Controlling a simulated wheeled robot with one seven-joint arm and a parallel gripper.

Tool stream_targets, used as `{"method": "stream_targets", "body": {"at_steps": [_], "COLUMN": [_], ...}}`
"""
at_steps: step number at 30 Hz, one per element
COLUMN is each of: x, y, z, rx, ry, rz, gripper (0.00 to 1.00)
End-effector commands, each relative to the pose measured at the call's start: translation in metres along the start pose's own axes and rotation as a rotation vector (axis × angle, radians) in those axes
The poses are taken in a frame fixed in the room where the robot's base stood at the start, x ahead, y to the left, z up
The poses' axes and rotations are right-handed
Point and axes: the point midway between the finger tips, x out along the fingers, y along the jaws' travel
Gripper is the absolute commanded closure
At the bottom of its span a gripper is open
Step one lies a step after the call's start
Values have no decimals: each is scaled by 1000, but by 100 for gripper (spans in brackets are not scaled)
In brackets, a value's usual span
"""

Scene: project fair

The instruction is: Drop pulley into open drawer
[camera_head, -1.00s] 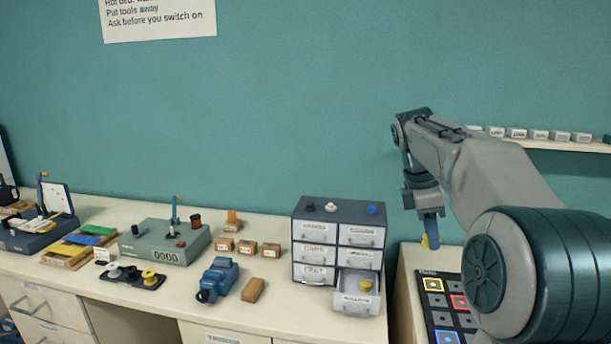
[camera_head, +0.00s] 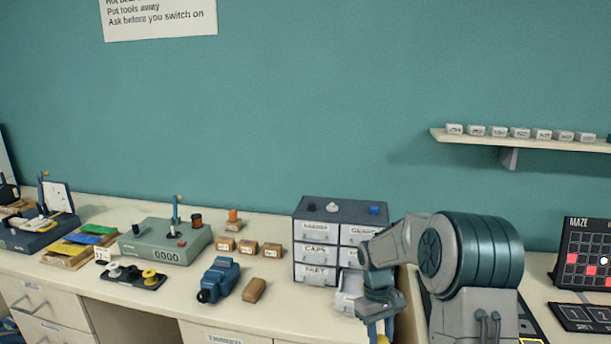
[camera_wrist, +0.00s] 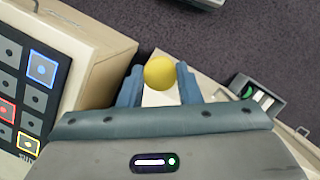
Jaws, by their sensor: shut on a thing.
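My gripper (camera_head: 380,331) is shut on a yellow round pulley (camera_wrist: 160,72), held between the two blue fingers in the wrist view. In the head view it hangs low, in front and to the right of the open drawer (camera_head: 347,303). This pale drawer is pulled out at the lower right of the dark small-drawer cabinet (camera_head: 302,262). My arm covers part of the drawer, and its contents are hidden now. The held pulley is apart from the drawer in the head view.
A blue clamp-like tool (camera_head: 220,280) and a brown block (camera_head: 254,290) lie left of the cabinet. A dark tray (camera_head: 133,276) holds black, white and yellow round parts. A wall shelf (camera_head: 580,145) carries several small labelled blocks.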

Motion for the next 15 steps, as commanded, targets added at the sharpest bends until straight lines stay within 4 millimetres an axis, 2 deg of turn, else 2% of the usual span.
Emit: {"method": "stream_targets", "body": {"at_steps": [1, 6, 10, 15], "x": [20, 67, 87, 96], "y": [-9, -32, -42, -47], "z": [-1, -1, 0, 1], "rx": [60, 249, 339, 380], "ry": [-6, -3, -1, 1], "rz": [-21, -71, -94, -104], "gripper": [90, 90, 90, 90]}}
